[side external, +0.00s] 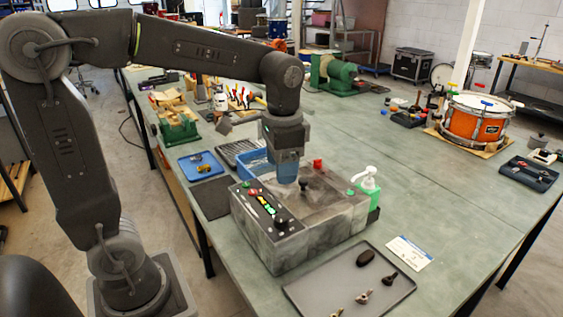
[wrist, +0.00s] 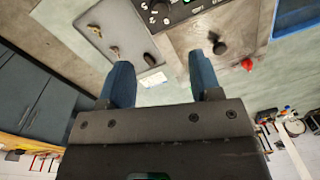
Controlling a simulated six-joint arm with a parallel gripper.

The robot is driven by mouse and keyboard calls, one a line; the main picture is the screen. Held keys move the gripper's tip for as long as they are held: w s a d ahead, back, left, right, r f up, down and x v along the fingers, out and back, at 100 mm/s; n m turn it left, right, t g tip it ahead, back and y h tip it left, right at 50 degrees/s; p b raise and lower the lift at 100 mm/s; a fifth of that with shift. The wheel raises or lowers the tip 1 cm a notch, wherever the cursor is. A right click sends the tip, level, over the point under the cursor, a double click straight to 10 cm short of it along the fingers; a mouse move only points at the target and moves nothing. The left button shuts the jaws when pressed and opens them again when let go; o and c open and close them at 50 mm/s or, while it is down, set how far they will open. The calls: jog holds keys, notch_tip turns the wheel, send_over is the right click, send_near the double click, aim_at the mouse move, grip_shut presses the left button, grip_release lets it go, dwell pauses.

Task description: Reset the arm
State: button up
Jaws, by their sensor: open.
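My gripper (side external: 286,176) hangs pointing down over the grey box (side external: 335,215) with a control panel. In the wrist view its two blue fingers (wrist: 163,72) are spread apart with nothing between them. A black knob (wrist: 217,45) on the box shows beyond the right fingertip, apart from it as far as I can tell. A red knob (wrist: 247,65) shows to its right, and also on the box's far side in the side view (side external: 317,164).
A grey tray (side external: 330,285) with small dark and metal parts lies in front of the box. A green-and-white pump bottle (side external: 367,180) stands to its right. A blue bin (side external: 250,160) sits behind. The bench is clear (side external: 460,215) towards the right. An orange drum (side external: 475,124) stands farther back.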

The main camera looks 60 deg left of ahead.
jog(key=s+d+n+t, duration=0.1)
jog(key=s+n+t, duration=0.2)
jog(key=s, duration=0.8)
jog(key=shift+d+f+t+h, duration=0.2)
jog(key=shift+d+t+h, duration=0.15)
jog(key=shift+t, duration=0.85)
